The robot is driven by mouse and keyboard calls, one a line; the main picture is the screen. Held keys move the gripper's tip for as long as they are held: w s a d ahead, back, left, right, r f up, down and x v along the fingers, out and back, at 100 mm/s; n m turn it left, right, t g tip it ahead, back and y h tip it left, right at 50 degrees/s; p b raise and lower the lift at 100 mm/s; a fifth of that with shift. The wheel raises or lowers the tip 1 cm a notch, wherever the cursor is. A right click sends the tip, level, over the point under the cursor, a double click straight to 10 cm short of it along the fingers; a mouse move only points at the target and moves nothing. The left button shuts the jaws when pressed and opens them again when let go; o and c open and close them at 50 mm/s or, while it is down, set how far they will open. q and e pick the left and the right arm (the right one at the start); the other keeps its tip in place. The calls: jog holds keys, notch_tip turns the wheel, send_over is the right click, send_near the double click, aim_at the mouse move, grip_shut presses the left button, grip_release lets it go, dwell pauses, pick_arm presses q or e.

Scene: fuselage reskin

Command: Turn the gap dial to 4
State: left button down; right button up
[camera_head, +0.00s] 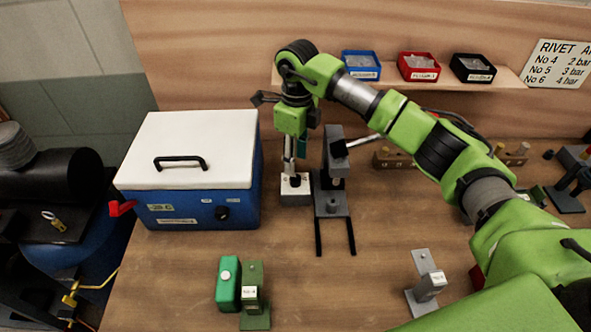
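A small box with a white top face (304,183) and a dark round knob (295,181) stands left of a grey lever press (335,190); it looks like the gap dial. Its markings and setting are too small to read, and the gripper partly covers it. My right gripper (290,170) points straight down from above, its fingertips at or just over the knob. The fingers look close together. I cannot tell whether they touch or grip the knob. My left gripper is not in view.
A blue box with a white lid (190,150) stands left of the dial. Green blocks (229,285) and a grey clamp-like tool (427,283) stand at the front. Small bins (418,67) line the back shelf. The bench's front middle (340,290) is clear.

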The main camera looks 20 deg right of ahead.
aim_at(295, 178)
notch_tip(295, 178, down, 6)
jog(key=shift+s+a+f+p, duration=0.1)
jog(key=shift+p, duration=0.65)
grip_shut()
